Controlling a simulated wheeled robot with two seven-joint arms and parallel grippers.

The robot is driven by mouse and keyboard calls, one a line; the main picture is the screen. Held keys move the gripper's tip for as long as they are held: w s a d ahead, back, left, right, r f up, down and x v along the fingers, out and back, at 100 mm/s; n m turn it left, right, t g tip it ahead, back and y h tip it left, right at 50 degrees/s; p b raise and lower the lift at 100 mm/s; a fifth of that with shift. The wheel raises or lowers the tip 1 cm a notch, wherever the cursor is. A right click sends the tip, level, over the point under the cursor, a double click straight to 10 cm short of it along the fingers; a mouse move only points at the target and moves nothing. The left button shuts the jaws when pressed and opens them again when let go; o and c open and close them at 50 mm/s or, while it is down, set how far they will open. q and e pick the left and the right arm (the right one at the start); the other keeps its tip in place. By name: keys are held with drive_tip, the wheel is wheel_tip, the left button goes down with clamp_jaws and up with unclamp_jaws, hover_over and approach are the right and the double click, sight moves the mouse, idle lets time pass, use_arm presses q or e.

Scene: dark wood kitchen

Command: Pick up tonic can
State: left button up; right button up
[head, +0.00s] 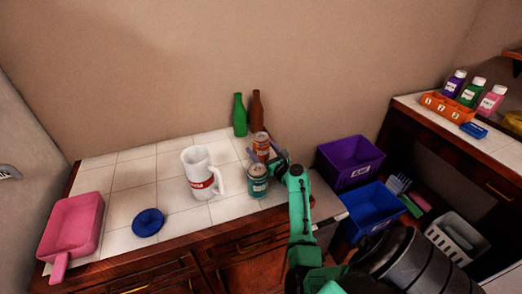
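Two cans stand near the right end of the white tiled counter (130,180). One is an orange-red can (261,145) and the other, nearer to me, is a teal can (257,183) with a pale label. Their lettering is too small to read, so I cannot tell which is the tonic can. My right gripper (268,159) is beside the orange-red can, just behind the teal can. Dark finger parts show on both sides of the orange-red can, but whether they touch it is hidden. My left gripper is out of view.
A white mug (198,175) stands left of the cans. Green (240,115) and brown (257,112) bottles stand behind them. A blue round object (148,222) and a pink pan (72,228) lie left. Purple (350,160) and blue (372,210) bins are at right.

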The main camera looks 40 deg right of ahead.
drive_tip(key=c, duration=1.2)
drive_tip(key=shift+r, duration=0.1)
drive_tip(key=shift+c, duration=0.2)
